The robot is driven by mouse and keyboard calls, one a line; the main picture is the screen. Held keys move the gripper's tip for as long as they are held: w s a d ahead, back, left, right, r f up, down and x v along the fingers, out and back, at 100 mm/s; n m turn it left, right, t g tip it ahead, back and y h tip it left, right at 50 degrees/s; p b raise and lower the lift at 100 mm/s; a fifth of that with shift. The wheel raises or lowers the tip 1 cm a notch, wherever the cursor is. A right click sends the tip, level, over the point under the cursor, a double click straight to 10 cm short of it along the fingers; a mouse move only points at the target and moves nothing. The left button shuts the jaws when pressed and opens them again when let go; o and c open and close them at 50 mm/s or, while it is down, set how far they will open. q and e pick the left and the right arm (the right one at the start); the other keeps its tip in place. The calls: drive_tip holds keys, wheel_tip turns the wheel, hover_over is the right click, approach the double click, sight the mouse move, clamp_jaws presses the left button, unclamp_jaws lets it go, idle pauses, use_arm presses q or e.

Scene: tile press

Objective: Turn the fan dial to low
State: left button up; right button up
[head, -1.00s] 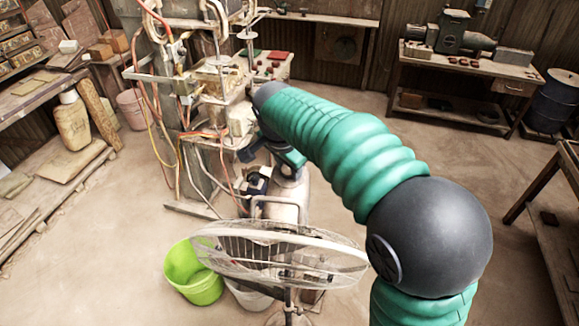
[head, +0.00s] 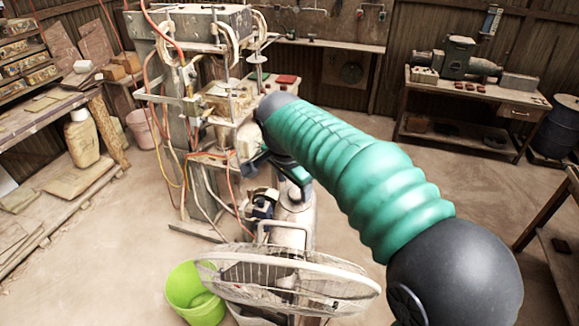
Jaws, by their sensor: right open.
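The fan (head: 290,280), with a round wire cage, stands at the lower middle, its cage tilted and seen from above. I cannot make out its dial; it is hidden or too small to see. My right gripper (head: 274,170) is at the end of the green-sleeved arm, beyond the fan and beside the press. It is open, with its fingers partly hidden by the arm's end, and nothing shows between them. My left gripper is not in view.
The tile press (head: 190,28), with orange and white hoses, stands just left of my right gripper. A silver tank (head: 296,222) is below the gripper. A green bucket (head: 190,296) stands left of the fan. Open floor lies right of the arm.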

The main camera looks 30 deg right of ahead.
drive_tip(key=v, duration=1.3)
drive_tip(key=shift+a+r+b, duration=0.25)
drive_tip(key=shift+a+b, duration=0.05)
drive_tip(key=shift+b, duration=0.1)
drive_tip(key=shift+d, duration=0.1)
